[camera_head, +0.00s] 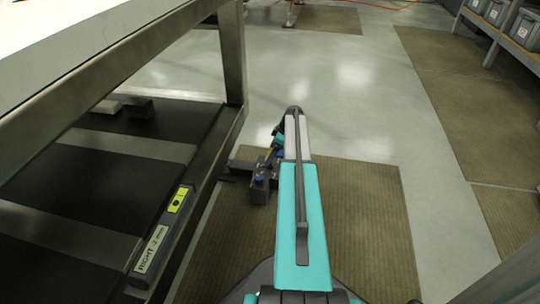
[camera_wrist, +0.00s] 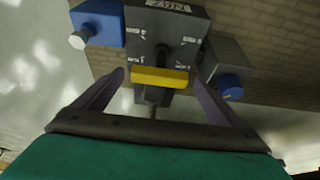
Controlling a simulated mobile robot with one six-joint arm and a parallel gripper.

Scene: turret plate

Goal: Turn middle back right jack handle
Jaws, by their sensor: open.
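In the wrist view, the jack is a dark grey box (camera_wrist: 150,22) with a pale label and markings on its face. A yellow handle (camera_wrist: 160,78) lies crosswise on a dark shaft in front of the box. My gripper (camera_wrist: 159,77) is open, with one finger left and one right of the yellow handle. Small gaps show between the fingers and the handle ends; I cannot tell whether the fingers reach its depth. In the head view, my arm hides part of this spot, and dark parts with small blue bits (camera_head: 259,182) show beside it.
A blue block with a pale knob (camera_wrist: 97,24) is left of the jack box; a grey block with a blue knob (camera_wrist: 230,86) is right. A metal frame (camera_head: 233,50) with a level-marked rail (camera_head: 162,235) stands left. Brown mats (camera_head: 365,215) and open floor lie right.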

